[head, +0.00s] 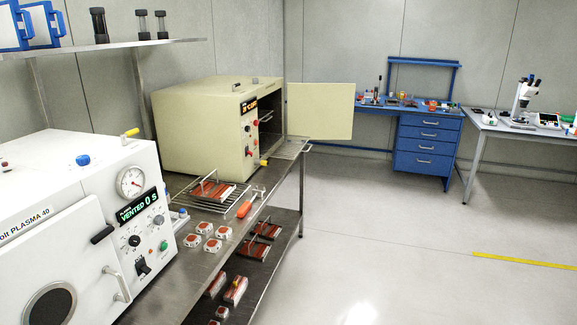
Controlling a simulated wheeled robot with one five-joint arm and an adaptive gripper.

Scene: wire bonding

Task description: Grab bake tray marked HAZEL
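Several orange-red trays are in the head view, and no HAZEL marking is legible on any of them. One tray (212,191) sits on a wire rack on the steel bench, in front of the cream oven. On the lower shelf lie a tray (268,230) towards the back, another tray (256,250) just nearer, and longer red pieces (236,291) at the front, which may be trays too. My gripper is not in view.
The cream oven (205,128) has its door (320,111) swung open to the right. A white plasma machine (60,190) fills the left foreground. Small red-and-white pieces (205,228) and an orange-handled tool (245,208) lie on the bench (190,262). The floor to the right is clear.

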